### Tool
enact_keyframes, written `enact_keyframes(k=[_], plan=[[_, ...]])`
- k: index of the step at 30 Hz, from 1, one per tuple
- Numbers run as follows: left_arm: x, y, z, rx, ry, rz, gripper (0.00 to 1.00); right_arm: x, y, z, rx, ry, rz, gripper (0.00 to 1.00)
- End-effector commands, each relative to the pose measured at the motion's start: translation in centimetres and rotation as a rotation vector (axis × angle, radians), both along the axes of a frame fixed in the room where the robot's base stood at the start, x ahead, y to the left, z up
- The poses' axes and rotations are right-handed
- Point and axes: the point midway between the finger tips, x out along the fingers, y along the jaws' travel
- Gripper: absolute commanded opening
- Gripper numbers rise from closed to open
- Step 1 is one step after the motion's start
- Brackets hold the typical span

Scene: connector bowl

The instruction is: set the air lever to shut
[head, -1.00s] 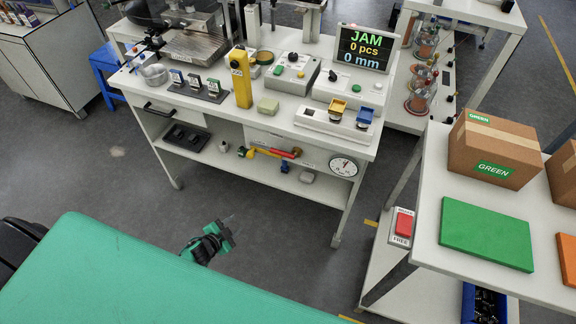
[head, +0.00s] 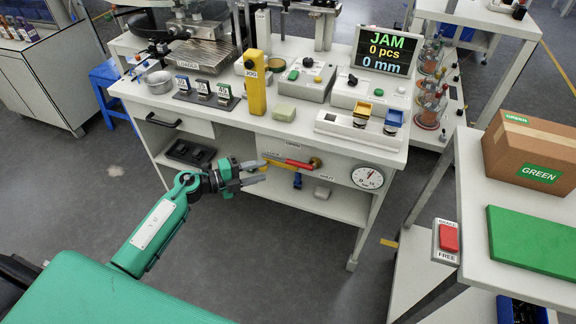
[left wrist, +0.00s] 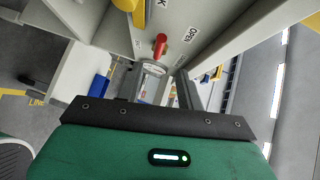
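The air lever (head: 298,164) has a red handle. It lies nearly level along the front of the bench, under the worktop, with a brass-coloured fitting (head: 315,162) at its right end. A SHUT label (head: 327,177) sits below and right of it. My right gripper is not in view.
A round gauge (head: 368,177) hangs right of the lever. A blue valve part (head: 297,181) sits below it. The worktop edge (head: 250,127) overhangs above, and a lower shelf (head: 310,200) runs below. A screen (head: 385,50) reads JAM. The floor in front is clear.

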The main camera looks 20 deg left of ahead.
Motion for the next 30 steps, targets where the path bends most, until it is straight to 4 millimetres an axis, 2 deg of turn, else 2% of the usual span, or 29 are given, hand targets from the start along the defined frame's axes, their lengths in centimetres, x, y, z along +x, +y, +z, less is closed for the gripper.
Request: enact_keyframes(k=[6,12,18,27,30], plan=[[3.3,-3.6,-0.6,-0.004,-0.002,0.001,0.38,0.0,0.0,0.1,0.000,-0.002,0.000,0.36],[5.6,-6.0,-1.1,-0.004,0.000,0.003,0.38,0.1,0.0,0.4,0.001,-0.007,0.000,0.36],[6.6,-7.2,-1.4,-0.002,0.001,0.002,0.38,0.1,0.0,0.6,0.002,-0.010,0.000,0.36],[6.7,-7.3,-1.5,-0.001,0.001,0.002,0.38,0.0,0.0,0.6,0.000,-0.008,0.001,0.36],[6.7,-7.3,-1.5,-0.001,0.001,0.002,0.20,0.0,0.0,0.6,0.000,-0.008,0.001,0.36]])
